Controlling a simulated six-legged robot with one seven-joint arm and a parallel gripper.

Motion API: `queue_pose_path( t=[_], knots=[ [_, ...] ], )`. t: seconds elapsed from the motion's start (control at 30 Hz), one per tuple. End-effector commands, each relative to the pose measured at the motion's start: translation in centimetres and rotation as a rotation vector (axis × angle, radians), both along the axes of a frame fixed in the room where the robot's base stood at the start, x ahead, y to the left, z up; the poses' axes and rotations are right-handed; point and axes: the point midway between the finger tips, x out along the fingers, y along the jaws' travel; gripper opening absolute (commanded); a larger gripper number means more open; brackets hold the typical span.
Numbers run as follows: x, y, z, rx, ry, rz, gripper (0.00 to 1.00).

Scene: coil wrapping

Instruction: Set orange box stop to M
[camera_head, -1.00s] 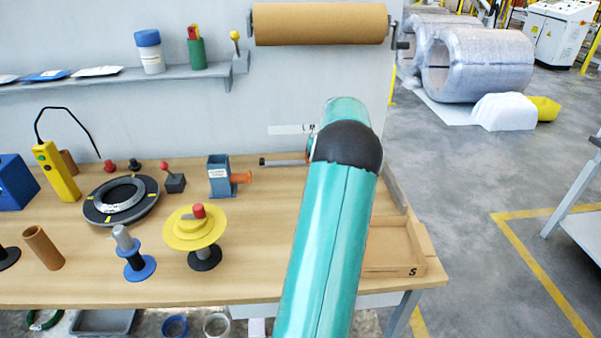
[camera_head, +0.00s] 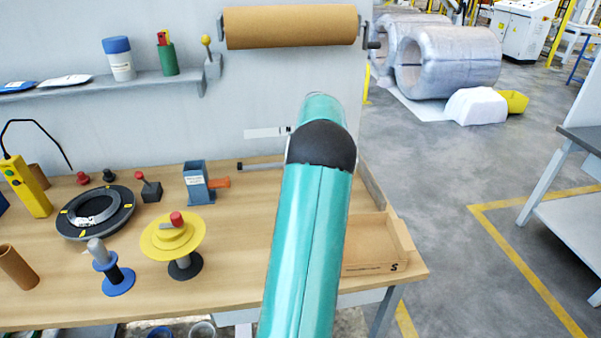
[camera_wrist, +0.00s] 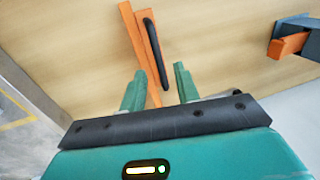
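An orange bar (camera_wrist: 128,35) with a long black strip or handle (camera_wrist: 156,55) lies over the wooden table in the wrist view; I take it for the orange box stop. My gripper (camera_wrist: 160,69) is open, with its two green fingers apart. The bar and black strip show beyond and between the fingertips; I cannot tell whether they touch. In the head view my teal arm hides the gripper and the bar. A shallow tan box (camera_head: 378,243) marked S sits at the table's right end. No M mark is readable.
A blue-grey device with an orange part (camera_head: 196,184) stands left of my arm, also at upper right in the wrist view (camera_wrist: 291,45). A yellow spool (camera_head: 172,235) and a dark ring (camera_head: 95,212) stand further left. A brown paper roll (camera_head: 290,27) hangs behind.

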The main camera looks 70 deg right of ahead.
Motion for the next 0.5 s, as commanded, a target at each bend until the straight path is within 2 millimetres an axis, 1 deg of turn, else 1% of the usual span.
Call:
queue_pose_path(
  t=[0.03, 0.3, 0.4, 0.5],
  knots=[
    [-0.1, -0.2, 1.1, -0.006, -0.001, 0.000, 0.32],
    [-1.1, -0.7, 6.9, -0.005, -0.001, 0.001, 0.32],
    [-1.5, -0.9, 8.9, -0.005, -0.001, 0.000, 0.32],
    [-1.8, -1.0, 10.4, -0.004, 0.000, 0.000, 0.32]
  ],
)
